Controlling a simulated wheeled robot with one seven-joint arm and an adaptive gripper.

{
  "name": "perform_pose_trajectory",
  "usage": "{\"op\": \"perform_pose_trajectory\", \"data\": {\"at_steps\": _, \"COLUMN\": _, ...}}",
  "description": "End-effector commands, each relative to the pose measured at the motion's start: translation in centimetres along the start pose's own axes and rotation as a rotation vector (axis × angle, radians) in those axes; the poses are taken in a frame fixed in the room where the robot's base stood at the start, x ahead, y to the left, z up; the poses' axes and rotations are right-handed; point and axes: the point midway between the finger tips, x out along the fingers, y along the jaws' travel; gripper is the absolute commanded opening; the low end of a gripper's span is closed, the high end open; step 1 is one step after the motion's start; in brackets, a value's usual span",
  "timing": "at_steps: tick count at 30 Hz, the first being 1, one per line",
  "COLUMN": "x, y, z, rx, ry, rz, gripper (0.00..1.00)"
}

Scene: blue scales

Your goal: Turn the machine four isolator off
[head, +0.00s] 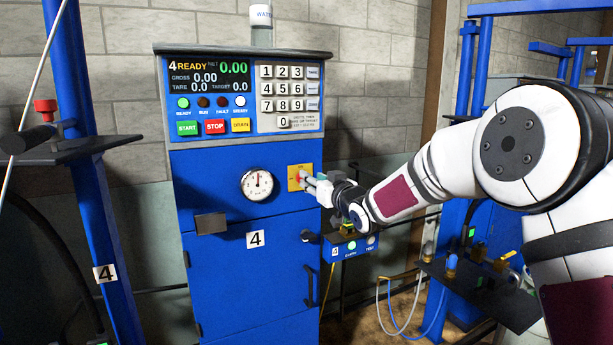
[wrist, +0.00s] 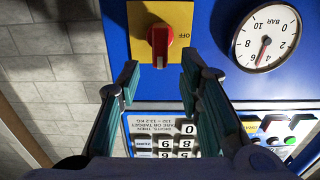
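The machine four isolator is a red rotary knob (wrist: 160,42) on a yellow plate (wrist: 180,14). In the wrist view its handle stands upright in the picture, and the word OFF is printed on the plate to its right. In the head view the yellow plate (head: 293,183) is on the blue cabinet, right of the dial, partly hidden by my gripper (head: 309,181). My gripper is open in the wrist view (wrist: 159,70), its two fingertips apart just below the knob in the picture, one to each side. I see no contact with the knob.
The blue cabinet (head: 225,285) carries a 4 label, a pressure dial (head: 257,185) and a keypad (head: 283,90). Its display (head: 208,75) reads 4 READY. A small box (head: 352,249) with lights sits below my gripper. Blue frames stand at both sides.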

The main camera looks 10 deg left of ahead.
Motion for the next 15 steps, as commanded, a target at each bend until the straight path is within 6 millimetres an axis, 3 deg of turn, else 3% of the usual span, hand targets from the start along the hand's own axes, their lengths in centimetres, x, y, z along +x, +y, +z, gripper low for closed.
{"op": "perform_pose_trajectory", "data": {"at_steps": 6, "x": 3.3, "y": 0.0, "z": 0.1, "rx": 0.000, "ry": 0.001, "rz": 0.000, "gripper": 0.33}}
{"op": "perform_pose_trajectory", "data": {"at_steps": 15, "x": 5.0, "y": 0.0, "z": 0.0, "rx": 0.000, "ry": 0.000, "rz": 0.000, "gripper": 0.33}}
